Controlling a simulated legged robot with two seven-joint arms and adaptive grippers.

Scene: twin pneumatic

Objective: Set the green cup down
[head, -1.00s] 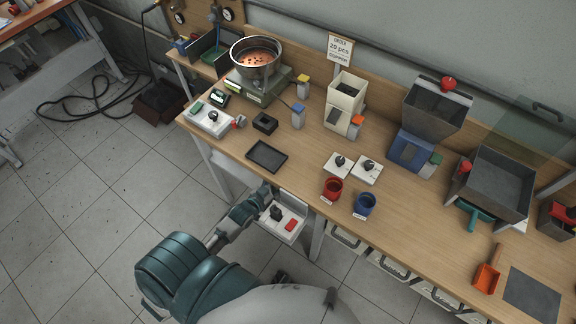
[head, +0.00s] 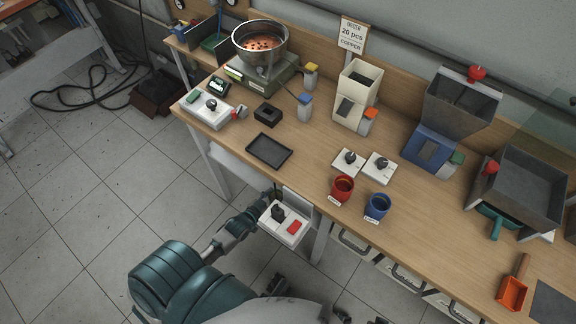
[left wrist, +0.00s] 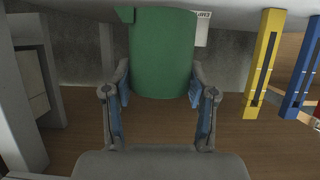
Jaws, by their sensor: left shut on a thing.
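The green cup (left wrist: 162,55) fills the upper middle of the left wrist view. My left gripper (left wrist: 161,88) is shut on it, with one blue-padded finger on each side. In the head view my left arm reaches to the front edge of the bench, beside a control box; the fingers and the green cup are hidden there. I cannot tell whether the cup touches a surface. My right gripper is not in view.
The control box (head: 287,224) with a black knob and red button juts from the bench front. On the wooden bench stand a red cup (head: 342,188), a blue cup (head: 377,206) and a flat black tray (head: 269,151). Yellow (left wrist: 264,65) and blue bars rise right of the gripper.

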